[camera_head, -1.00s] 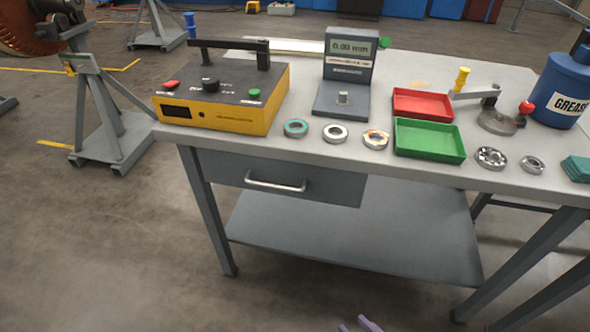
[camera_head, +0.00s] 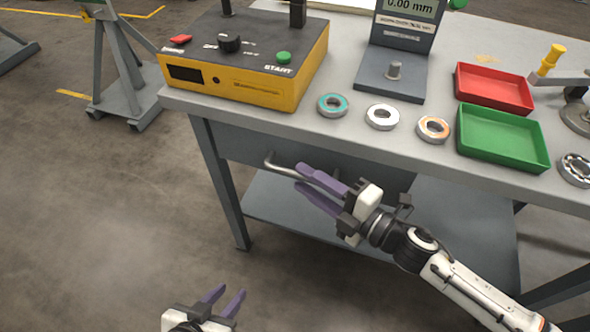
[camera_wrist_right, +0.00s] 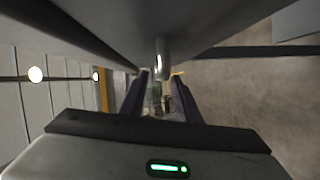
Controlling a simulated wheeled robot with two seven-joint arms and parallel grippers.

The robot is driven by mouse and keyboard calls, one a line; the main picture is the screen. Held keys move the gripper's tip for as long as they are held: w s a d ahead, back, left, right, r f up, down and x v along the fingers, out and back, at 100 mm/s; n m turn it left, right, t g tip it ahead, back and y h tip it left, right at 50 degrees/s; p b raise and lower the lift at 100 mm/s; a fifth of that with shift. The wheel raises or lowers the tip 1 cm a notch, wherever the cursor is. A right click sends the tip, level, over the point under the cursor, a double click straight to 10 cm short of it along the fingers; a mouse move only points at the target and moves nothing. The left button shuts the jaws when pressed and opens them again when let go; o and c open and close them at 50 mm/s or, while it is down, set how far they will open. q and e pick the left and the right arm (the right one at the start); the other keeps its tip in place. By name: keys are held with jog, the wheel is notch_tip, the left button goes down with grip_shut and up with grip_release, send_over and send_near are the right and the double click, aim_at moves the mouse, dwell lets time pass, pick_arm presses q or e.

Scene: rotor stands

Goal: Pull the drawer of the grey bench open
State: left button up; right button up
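The grey bench (camera_head: 350,138) has a grey drawer (camera_head: 236,146) under its top at the left, and its front looks flush with the bench. The drawer's silver bar handle (camera_head: 275,164) shows at its left end; the rest is hidden behind my right gripper (camera_head: 302,178). That gripper is open, its purple fingers pointing left at the handle. In the right wrist view, the handle (camera_wrist_right: 162,58) appears end-on between and just ahead of the parted fingertips (camera_wrist_right: 159,76). Contact cannot be told. My left gripper (camera_head: 227,292) is open and empty, low in front of the bench.
On the bench top stand a yellow tester (camera_head: 262,92), a gauge (camera_head: 392,75), several bearing rings (camera_head: 333,105), a red tray (camera_head: 495,88) and a green tray (camera_head: 503,138). A lower shelf (camera_head: 285,222) lies below the drawer.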

aim_at(301, 177)
jog(key=shift+x, duration=1.9)
grip_shut()
